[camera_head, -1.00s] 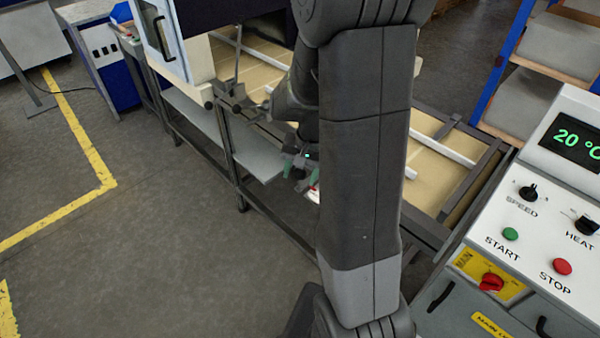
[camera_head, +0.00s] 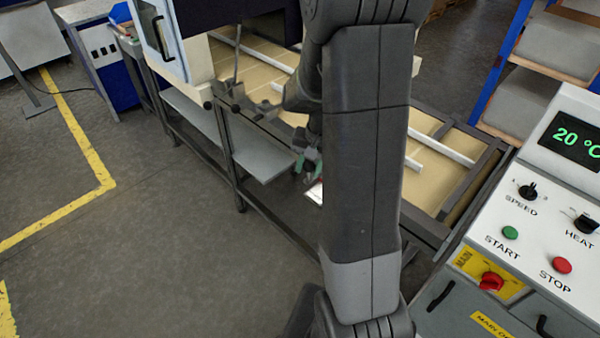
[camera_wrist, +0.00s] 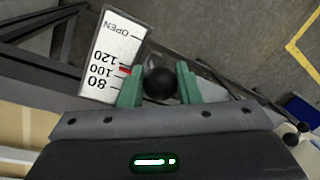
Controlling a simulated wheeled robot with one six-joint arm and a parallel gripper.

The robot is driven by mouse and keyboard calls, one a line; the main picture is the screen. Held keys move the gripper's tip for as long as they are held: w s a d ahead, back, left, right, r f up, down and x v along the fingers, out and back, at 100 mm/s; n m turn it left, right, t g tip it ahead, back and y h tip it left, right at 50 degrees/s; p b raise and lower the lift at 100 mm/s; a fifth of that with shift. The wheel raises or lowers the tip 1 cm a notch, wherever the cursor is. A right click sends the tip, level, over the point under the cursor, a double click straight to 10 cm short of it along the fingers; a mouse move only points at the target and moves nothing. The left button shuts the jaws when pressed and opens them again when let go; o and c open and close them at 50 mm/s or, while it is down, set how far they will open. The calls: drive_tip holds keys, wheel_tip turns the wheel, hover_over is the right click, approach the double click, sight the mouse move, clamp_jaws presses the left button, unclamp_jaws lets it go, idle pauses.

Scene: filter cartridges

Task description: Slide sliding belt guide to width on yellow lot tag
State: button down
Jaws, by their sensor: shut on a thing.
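My gripper (camera_head: 309,165) is low at the near side of the belt frame in the head view, partly hidden by my arm. In the wrist view my gripper (camera_wrist: 160,78) has its green fingers shut on a round black knob (camera_wrist: 160,85). Beside it is a white scale plate (camera_wrist: 112,50) marked 80, 100, 120 and OPEN. A small red mark (camera_wrist: 125,71) shows at the plate's edge, near the 100 and 120 marks. The white guide rail (camera_head: 440,150) lies over the tan belt (camera_head: 425,178). I cannot make out a yellow lot tag.
A control panel (camera_head: 530,215) with knobs and buttons stands at the right. A white machine housing (camera_head: 200,60) covers the belt's far end. A grey shelf (camera_head: 245,155) juts from the frame. The floor (camera_head: 130,240) at the left is clear.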

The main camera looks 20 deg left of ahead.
drive_tip(key=w, duration=0.1)
drive_tip(key=w+d, duration=0.1)
drive_tip(key=w, duration=0.1)
drive_tip(key=shift+w+d, duration=0.25)
drive_tip(key=shift+w, duration=0.15)
drive_tip(key=shift+r, duration=0.1)
drive_tip(key=c, duration=1.5)
unclamp_jaws()
drive_tip(key=o, duration=0.4)
drive_tip(key=shift+w+d, duration=0.1)
drive_tip(key=shift+w, duration=0.05)
drive_tip(key=r, duration=0.4)
drive_tip(key=d+r, duration=0.1)
drive_tip(key=r, duration=0.4)
drive_tip(key=d+r, duration=0.1)
drive_tip(key=r, duration=0.3)
drive_tip(key=shift+w+d+r+b, duration=0.15)
drive_tip(key=shift+d+r+b, duration=0.1)
drive_tip(key=shift+b, duration=0.15)
drive_tip(key=shift+f, duration=0.1)
